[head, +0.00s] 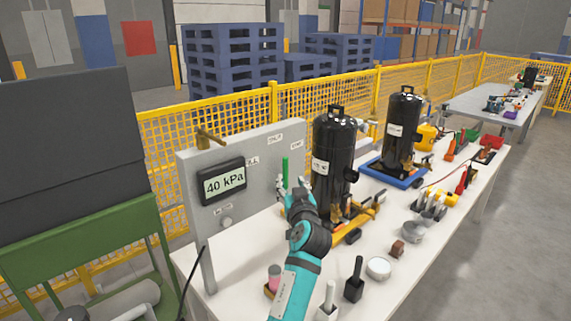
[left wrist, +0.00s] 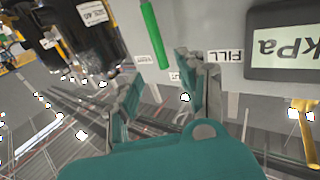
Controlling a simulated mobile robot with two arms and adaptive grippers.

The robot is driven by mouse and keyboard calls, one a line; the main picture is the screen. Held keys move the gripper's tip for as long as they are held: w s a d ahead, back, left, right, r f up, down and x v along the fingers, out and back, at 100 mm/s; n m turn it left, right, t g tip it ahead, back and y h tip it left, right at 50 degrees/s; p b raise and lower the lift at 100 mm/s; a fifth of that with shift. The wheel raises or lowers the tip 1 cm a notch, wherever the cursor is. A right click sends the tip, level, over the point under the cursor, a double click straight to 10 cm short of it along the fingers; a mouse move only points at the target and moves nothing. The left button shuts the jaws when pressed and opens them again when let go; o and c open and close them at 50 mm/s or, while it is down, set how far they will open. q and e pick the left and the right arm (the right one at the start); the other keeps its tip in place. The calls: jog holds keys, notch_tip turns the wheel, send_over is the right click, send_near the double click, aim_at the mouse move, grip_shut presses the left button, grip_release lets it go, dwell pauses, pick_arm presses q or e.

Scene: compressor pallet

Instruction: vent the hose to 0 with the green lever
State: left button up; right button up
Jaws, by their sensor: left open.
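The green lever (head: 284,172) stands upright on the grey panel (head: 262,152). In the left wrist view the lever (left wrist: 155,36) comes in from the top, and its near end lines up between my fingers. The display (head: 223,184) on the panel reads 40 kPa; part of it shows upside down in the left wrist view (left wrist: 285,35). My left gripper (head: 292,187) is open and empty, close in front of the panel by the lever. In the left wrist view its fingers (left wrist: 163,92) show no contact with the lever. My right gripper is not in view.
A black compressor tank (head: 334,150) stands just right of my left gripper, with another tank (head: 403,125) behind. A brass valve (head: 209,137) sits atop the panel.

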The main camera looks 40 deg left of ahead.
aim_at(286, 168)
pick_arm(q)
jog(key=p+x, duration=0.2)
jog(key=x, duration=0.8)
jog(key=shift+w+a, duration=0.15)
jog(key=shift+a, duration=0.05)
grip_shut()
